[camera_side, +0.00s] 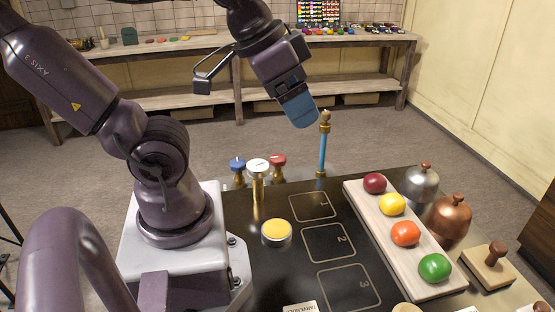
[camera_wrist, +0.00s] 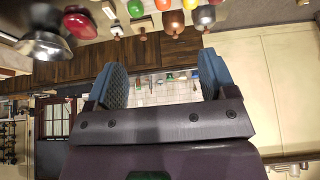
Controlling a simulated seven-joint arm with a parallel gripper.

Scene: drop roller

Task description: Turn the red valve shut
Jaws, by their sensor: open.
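The red valve (camera_side: 277,161) has a red round handle on a brass stem and stands at the back edge of the black table, partly hidden behind the white-topped valve (camera_side: 258,166). A blue valve (camera_side: 238,164) stands to its left. My gripper (camera_side: 302,122) hangs in the air above and to the right of the valves in the side view, apart from everything. In the wrist view my gripper (camera_wrist: 163,78) has its two blue fingers wide apart with nothing between them. I cannot make out the red valve in the wrist view.
A blue upright pipe (camera_side: 323,150) with a brass top stands right of the valves, close below my gripper. A yellow-topped round button (camera_side: 276,232) sits in front. A board (camera_side: 383,236) with several coloured balls, metal bells and a wooden stamp (camera_side: 489,264) are at the right.

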